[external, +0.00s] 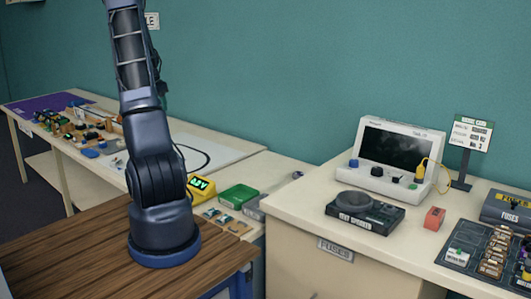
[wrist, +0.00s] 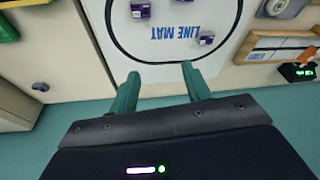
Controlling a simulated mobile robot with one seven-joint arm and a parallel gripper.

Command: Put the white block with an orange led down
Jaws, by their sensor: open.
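My gripper (wrist: 160,78) is in the wrist view with its two green fingers apart and nothing between them. It is over the near edge of the white line mat (wrist: 165,52). Two small purple-and-white blocks lie on the mat, one at the top (wrist: 140,9) and one right of centre (wrist: 206,39). I cannot make out an orange LED on either, so I cannot tell whether one is the white block of the task. In the external view my arm rises out of the top of the picture, and my gripper is not seen there.
A small dark purple piece (wrist: 40,87) lies left of the mat. A wooden frame (wrist: 275,45) and a green-lit display (wrist: 299,72) are at right. In the external view, a white bench instrument (external: 398,160) and black device (external: 365,212) stand on the right counter.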

